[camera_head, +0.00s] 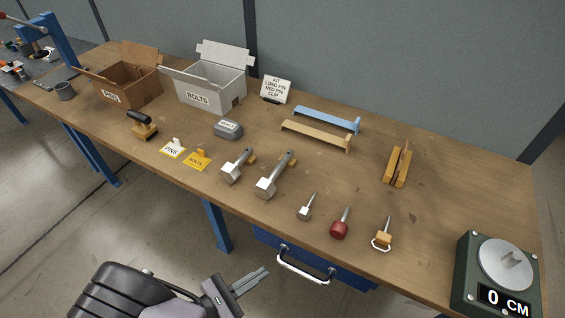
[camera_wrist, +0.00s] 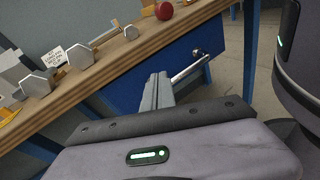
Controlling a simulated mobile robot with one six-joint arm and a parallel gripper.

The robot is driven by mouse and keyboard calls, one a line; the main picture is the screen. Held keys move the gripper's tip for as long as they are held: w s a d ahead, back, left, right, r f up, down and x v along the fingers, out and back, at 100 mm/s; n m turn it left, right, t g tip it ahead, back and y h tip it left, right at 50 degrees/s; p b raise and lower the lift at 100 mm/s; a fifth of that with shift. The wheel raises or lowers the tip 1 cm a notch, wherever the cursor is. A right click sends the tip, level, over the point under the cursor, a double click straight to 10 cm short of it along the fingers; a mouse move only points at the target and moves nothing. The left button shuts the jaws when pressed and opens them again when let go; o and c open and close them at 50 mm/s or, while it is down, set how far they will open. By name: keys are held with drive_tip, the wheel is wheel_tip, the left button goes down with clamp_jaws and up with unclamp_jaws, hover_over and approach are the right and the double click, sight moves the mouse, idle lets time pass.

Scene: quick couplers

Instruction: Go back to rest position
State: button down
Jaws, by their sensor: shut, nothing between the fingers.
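My gripper (camera_head: 251,282) is shut and empty. It hangs in front of the workbench (camera_head: 455,235), out past its front edge, left of the blue drawer's handle in the head view. In the wrist view my gripper's fingers (camera_wrist: 157,92) lie together, with the drawer handle (camera_wrist: 190,72) just beyond them; I cannot tell whether they touch it. Along the bench front lie two large bolts (camera_head: 272,176), a small bolt (camera_head: 308,207), a red-knobbed pin (camera_head: 340,225) and a pin with a clip (camera_head: 383,236).
A brown box (camera_head: 128,84) and a white box (camera_head: 212,86) marked BOLTS stand at the back left. A blue rail (camera_head: 325,118) and a tan rail (camera_head: 315,136) lie mid-bench. The floor in front is clear.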

drive_tip(key=d+r+m+g+y, duration=0.1)
drive_tip(key=d+r+m+y, duration=0.3)
drive_tip(key=r+m, duration=0.5)
drive_tip(key=s+d+r+m+g+y, duration=0.1)
drive_tip(key=d+r+m+g+y, duration=0.1)
drive_tip(key=d+r+m+y, duration=0.3)
drive_tip(key=s+d+r+m+g+y, duration=0.1)
drive_tip(key=d+r+m+y, duration=0.3)
drive_tip(key=d+r+m, duration=0.6)
wheel_tip(320, 180, up, 6)
drive_tip(key=m+g, duration=0.1)
drive_tip(key=m, duration=0.4)
drive_tip(key=shift+s+d+f, duration=0.1)
